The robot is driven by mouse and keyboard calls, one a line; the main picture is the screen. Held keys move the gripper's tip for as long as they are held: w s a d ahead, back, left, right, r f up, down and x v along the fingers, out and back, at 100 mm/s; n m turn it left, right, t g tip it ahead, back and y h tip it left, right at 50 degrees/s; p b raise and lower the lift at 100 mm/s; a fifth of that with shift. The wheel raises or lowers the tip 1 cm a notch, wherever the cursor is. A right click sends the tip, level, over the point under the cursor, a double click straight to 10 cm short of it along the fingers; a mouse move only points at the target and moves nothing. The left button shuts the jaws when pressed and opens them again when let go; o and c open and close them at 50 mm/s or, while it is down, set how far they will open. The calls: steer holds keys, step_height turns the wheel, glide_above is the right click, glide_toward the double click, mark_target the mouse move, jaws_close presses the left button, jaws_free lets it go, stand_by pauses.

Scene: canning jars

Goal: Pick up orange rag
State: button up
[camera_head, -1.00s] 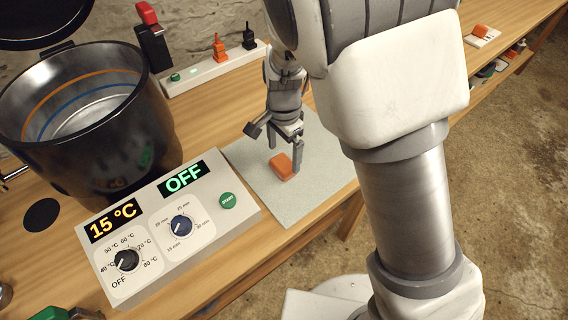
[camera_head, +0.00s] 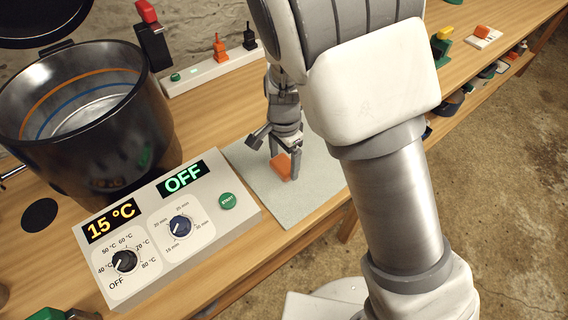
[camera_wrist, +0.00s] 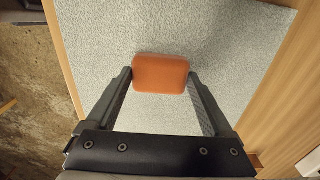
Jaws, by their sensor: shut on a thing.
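The orange rag (camera_head: 282,166) is a small block-like orange piece at the grey mat (camera_head: 300,199). In the wrist view the rag (camera_wrist: 161,74) sits between the two fingertips, with a finger against each side. My gripper (camera_head: 285,170) points down over the mat and is shut on the rag. It also shows in the wrist view (camera_wrist: 160,76). I cannot tell whether the rag touches the mat or is slightly above it.
A control box (camera_head: 215,215) with dials and displays stands left of the mat, and a large black pot (camera_head: 150,110) behind it. A power strip (camera_head: 200,80) lies along the wall. Another orange item (camera_head: 482,31) lies on a white plate far right.

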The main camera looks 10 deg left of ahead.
mark_target(284, 163)
steer(key=shift+r+p, duration=0.6)
steer(key=shift+r, duration=1.4)
steer(key=d+r+p, duration=0.1)
steer(key=d+r, duration=0.6)
steer(key=d, duration=0.4)
steer(key=shift+d, duration=0.35)
